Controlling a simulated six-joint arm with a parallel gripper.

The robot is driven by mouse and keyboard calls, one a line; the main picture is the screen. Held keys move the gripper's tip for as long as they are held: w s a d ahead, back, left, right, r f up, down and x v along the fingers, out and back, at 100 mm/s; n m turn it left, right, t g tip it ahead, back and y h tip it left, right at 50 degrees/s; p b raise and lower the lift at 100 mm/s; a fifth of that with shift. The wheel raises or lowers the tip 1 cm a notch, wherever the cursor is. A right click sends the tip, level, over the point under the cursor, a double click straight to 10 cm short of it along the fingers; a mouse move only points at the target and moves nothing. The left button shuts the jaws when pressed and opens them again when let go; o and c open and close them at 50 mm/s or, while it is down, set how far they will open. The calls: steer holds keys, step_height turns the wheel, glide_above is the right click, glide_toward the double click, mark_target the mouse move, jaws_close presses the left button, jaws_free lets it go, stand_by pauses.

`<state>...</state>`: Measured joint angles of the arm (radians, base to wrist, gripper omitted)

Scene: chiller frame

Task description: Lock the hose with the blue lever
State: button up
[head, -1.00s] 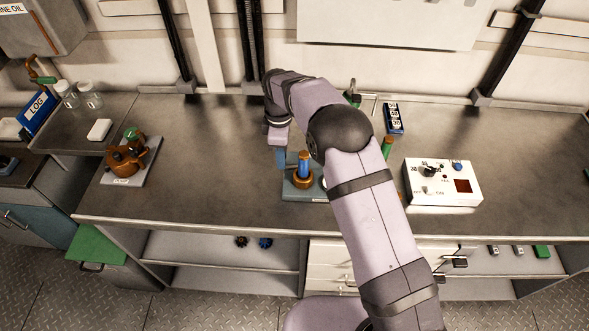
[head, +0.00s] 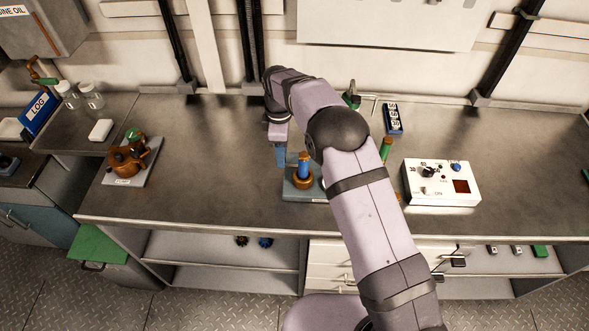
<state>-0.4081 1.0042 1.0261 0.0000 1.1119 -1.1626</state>
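The blue lever (head: 304,164) stands upright on a copper-coloured fitting (head: 303,181), which sits on a grey base plate (head: 291,192) at the middle of the bench. My gripper (head: 281,158) hangs just left of the lever and appears apart from it, pointing down. Its slate-blue fingers are small and partly merged, so I cannot tell whether they are open or shut. My arm covers the right part of the base plate. I cannot make out the hose or how it meets the fitting.
A green upright handle (head: 386,148) stands right of my arm, beside a white control box (head: 441,182). A blue labelled block (head: 393,118) lies behind. A copper valve with a green top (head: 128,157) sits at the left. The bench (head: 215,165) between the valve and my gripper is clear.

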step_height(320, 180, up, 7)
steer(key=p, duration=0.5)
steer(key=shift+r, duration=0.2)
stand_by(0.4)
steer(key=s+d+r+m+t, duration=0.1)
steer(key=s+d+r+m, duration=0.1)
steer(key=s+d+m, duration=0.6)
steer(key=s+d+r+m+t, duration=0.1)
steer(key=s+d+m, duration=0.45)
steer(key=d, duration=0.45)
steer(key=s+d+f+m+g+b, duration=0.1)
steer(key=s+d+f+m+b, duration=0.1)
steer(key=s, duration=0.5)
steer(key=s+d+f+m+g+b, duration=0.1)
steer(key=s+d+f+m+b, duration=0.1)
steer(key=s+f+b, duration=0.2)
steer(key=shift+s+f+b, duration=0.2)
steer(key=shift+s+b, duration=0.8)
steer(key=shift+s, duration=1.3)
